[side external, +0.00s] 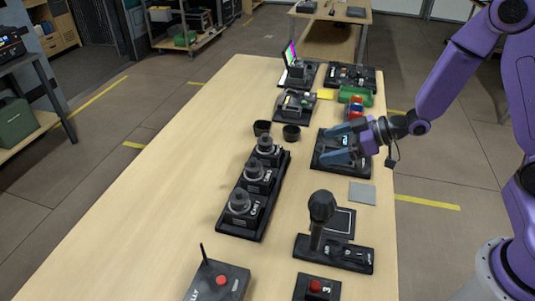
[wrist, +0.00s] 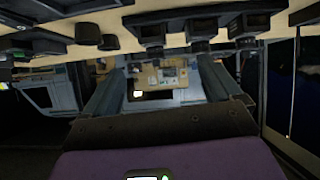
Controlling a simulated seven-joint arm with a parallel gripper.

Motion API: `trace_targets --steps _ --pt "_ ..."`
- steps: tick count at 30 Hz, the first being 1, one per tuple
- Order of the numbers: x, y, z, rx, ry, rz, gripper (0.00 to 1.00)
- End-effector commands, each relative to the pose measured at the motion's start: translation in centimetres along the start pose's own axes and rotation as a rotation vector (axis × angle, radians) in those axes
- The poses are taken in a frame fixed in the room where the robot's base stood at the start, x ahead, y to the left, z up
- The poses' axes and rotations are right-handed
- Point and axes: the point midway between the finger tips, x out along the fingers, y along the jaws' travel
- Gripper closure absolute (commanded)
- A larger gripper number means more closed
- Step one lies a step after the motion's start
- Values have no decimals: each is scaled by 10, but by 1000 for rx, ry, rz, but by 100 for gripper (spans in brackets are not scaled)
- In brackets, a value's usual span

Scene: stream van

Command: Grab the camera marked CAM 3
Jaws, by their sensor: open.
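Three black cameras stand in a row on a dark tray (side external: 277,197) at the middle of the table: a far one (side external: 267,148), a middle one (side external: 257,177) and a near one (side external: 242,208). Each has a round lens on top and a small white label on its side. The labels are too small to read surely, so I cannot tell which is CAM 3. My gripper (side external: 327,144) is open and empty, to the right of the row and apart from it, above a black panel. In the wrist view its two fingers (wrist: 160,78) are spread, with dark devices along the top edge.
Two dark cups (side external: 291,133) stand beyond the cameras. The black panel (side external: 325,163) lies below my gripper. A joystick (side external: 322,207) rises at the near right, beside a grey square (side external: 362,193). A box with a red button (side external: 221,283) is at the front. The table's left side is clear.

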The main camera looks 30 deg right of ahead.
Motion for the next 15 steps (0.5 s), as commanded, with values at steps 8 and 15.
trace_targets --steps 8,15 --pt "2 20 1 55 141 -8 8" --pt "32 19 -4 55 149 -12 8"
